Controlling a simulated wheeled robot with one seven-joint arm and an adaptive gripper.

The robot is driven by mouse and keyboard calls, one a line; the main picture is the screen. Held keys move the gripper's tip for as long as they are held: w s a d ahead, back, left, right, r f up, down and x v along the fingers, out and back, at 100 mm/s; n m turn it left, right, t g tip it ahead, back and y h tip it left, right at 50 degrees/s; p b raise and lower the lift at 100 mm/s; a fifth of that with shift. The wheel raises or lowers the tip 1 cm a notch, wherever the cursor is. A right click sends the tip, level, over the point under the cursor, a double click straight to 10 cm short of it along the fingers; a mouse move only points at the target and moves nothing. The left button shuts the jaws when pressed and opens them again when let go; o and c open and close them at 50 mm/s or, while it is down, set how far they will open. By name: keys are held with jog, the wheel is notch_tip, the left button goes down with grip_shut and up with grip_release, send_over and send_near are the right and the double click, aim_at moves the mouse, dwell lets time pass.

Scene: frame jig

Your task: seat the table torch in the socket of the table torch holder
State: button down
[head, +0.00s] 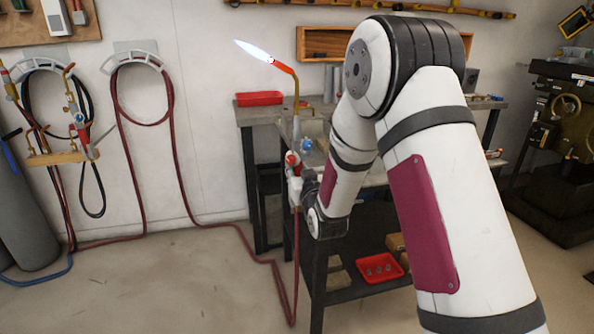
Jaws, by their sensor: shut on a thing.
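The table torch (296,110) stands near upright in the middle of the head view. It has a brass neck, a bent red-orange tip with a white-blue flame at its end, and a red valve knob. My gripper (297,188) is shut on the lower body of the torch, in front of the workbench's left part. A red hose hangs from the torch's lower end to the floor. I cannot make out the table torch holder or its socket; my arm covers much of the bench.
The workbench (262,117) bears a red tray (259,98). Its lower shelf holds another red tray (380,268). A second torch (76,110) sits at a wooden wall bracket (62,157) beside a gas cylinder (25,210). The red hose (262,262) crosses otherwise clear floor.

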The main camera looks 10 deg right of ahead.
jog(key=c, duration=1.2)
grip_release()
jog(key=shift+f, duration=0.1)
jog(key=shift+f, duration=0.1)
jog(key=shift+s, duration=0.15)
jog(key=s, duration=1.1)
jog(key=shift+s+d, duration=0.1)
jog(key=shift+s, duration=0.3)
jog(key=shift+r, duration=0.2)
